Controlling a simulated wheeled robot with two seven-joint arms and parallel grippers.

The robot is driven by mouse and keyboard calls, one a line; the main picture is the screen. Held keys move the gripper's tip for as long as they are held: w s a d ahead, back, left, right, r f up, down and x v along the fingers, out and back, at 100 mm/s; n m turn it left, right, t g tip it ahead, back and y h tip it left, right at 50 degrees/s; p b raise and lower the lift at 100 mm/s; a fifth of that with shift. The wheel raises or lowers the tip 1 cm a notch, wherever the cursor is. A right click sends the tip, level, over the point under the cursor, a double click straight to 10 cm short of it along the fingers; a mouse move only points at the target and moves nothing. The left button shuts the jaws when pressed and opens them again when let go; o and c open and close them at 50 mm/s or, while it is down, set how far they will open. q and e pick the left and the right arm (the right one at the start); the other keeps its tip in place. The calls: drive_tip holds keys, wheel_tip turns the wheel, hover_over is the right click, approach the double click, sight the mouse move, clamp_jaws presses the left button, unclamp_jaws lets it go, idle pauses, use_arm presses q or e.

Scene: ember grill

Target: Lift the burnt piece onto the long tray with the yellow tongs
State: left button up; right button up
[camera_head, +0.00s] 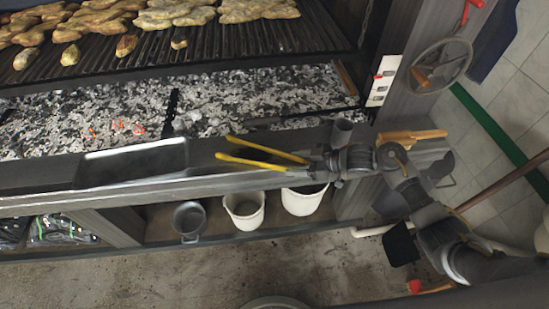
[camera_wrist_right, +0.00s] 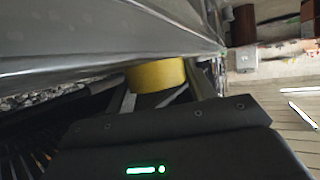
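The yellow tongs (camera_head: 268,152) point left over the grill's front ledge, their two arms spread apart at the left end. My right gripper (camera_head: 322,165) is at their right end and appears shut on them. In the right wrist view a yellow part of the tongs (camera_wrist_right: 157,75) sits between the dark fingers. The long tray (camera_head: 130,164) is a dark, shallow metal tray on the ledge, left of the tongs, and looks empty. Several browned pieces lie along the grate's near edge, including a darker one (camera_head: 179,39); I cannot tell for sure which is the burnt piece. My left gripper is out of view.
The grill grate (camera_head: 230,42) holds many pieces at the back. Ash and glowing embers (camera_head: 120,126) lie below it. A grey pot (camera_head: 189,219) and two white buckets (camera_head: 244,210) stand on the lower shelf. A wooden-handled item (camera_head: 411,136) lies right of the gripper.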

drive_tip(key=shift+c, duration=0.3)
wheel_tip(320, 180, up, 10)
drive_tip(key=p, duration=1)
idle(0.8)
